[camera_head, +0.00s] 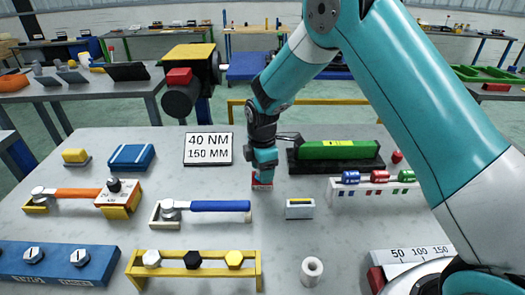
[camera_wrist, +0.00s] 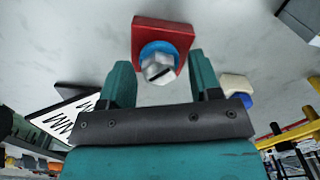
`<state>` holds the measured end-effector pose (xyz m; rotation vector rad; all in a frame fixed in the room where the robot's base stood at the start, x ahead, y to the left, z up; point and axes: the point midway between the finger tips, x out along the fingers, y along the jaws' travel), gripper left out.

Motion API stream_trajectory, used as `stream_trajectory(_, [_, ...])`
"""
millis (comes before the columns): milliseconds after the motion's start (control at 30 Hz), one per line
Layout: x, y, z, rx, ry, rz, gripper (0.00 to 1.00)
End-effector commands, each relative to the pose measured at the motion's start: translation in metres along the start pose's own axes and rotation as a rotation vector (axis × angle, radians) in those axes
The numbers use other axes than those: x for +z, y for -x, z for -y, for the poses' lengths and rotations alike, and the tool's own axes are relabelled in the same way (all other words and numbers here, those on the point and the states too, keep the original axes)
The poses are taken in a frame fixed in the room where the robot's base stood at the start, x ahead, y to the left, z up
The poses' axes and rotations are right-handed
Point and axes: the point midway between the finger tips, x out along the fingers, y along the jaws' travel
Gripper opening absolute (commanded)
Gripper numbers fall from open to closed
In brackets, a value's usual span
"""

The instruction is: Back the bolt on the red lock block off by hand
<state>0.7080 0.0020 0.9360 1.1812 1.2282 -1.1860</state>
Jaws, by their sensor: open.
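The red lock block (camera_wrist: 172,27) sits on the grey table, shown near the top middle of the wrist view. A silver hex bolt (camera_wrist: 157,68) with a dark slot or mark stands on it, over a blue ring (camera_wrist: 158,49). My gripper (camera_wrist: 160,78) is open, one teal finger on each side and the bolt head between and slightly beyond the fingertips. No contact with the bolt is visible. In the head view my gripper (camera_head: 264,162) points down over the red block (camera_head: 262,184), which is mostly hidden beneath it.
A sign reading 40 NM, 150 MM (camera_head: 208,148) stands left of my gripper. A green tool in a dark tray (camera_head: 338,150) lies close on the right. A blue-handled wrench (camera_head: 207,206) and a small white block (camera_head: 300,208) lie in front. Bare table surrounds the block.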

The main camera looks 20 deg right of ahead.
Motion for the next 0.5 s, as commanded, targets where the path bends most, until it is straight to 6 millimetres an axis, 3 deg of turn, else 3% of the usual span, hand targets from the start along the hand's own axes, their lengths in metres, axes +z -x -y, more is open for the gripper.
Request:
stream_trajectory(167, [0.0,0.032,-0.001,0.007,0.0,-0.001,0.57])
stream_trajectory(500, [-0.001,0.119,0.0,0.005,0.001,-0.001,0.57])
